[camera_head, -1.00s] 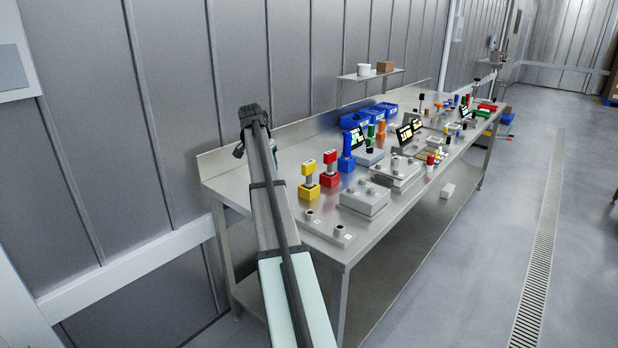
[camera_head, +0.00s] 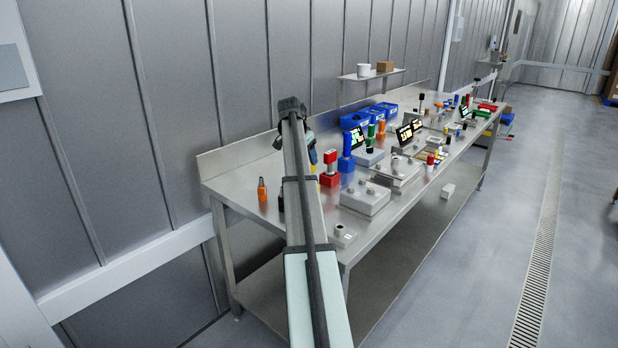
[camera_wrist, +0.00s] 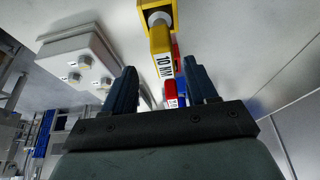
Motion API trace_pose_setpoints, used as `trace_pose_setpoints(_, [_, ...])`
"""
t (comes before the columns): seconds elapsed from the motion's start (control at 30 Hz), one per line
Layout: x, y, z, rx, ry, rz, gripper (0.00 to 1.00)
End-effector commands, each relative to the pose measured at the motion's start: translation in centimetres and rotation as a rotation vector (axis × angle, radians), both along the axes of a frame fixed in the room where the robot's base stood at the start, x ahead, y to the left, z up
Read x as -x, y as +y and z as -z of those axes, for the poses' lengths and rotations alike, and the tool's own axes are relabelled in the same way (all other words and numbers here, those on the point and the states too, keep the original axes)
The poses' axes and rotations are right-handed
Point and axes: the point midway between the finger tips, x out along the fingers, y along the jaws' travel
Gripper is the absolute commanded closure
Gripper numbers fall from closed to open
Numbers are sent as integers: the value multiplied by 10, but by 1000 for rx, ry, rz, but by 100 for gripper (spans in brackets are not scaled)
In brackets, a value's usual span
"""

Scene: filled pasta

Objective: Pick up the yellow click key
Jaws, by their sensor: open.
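The yellow click key (camera_wrist: 160,42) shows at the top of the wrist view, labelled 10 NM. It stands on its grey shaft in a yellow block (camera_wrist: 183,14). My gripper (camera_wrist: 160,67) is open, with its two dark blue fingers apart and nothing gripped. The label end of the key appears in the gap between the fingertips; I cannot tell how deep it sits there.
A red key in its block (camera_head: 329,180) and a blue one (camera_head: 346,164) stand close behind the yellow one. A grey box with knobs (camera_head: 365,197) is to the right. An orange-topped tool (camera_head: 262,190) stands on the left of the bench (camera_head: 236,184).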

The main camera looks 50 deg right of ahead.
Motion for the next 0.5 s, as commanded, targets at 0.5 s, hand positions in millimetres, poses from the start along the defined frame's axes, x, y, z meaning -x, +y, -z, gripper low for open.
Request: trace_pose_setpoints(0.5, [-5,-23,39,-1,1,0,43])
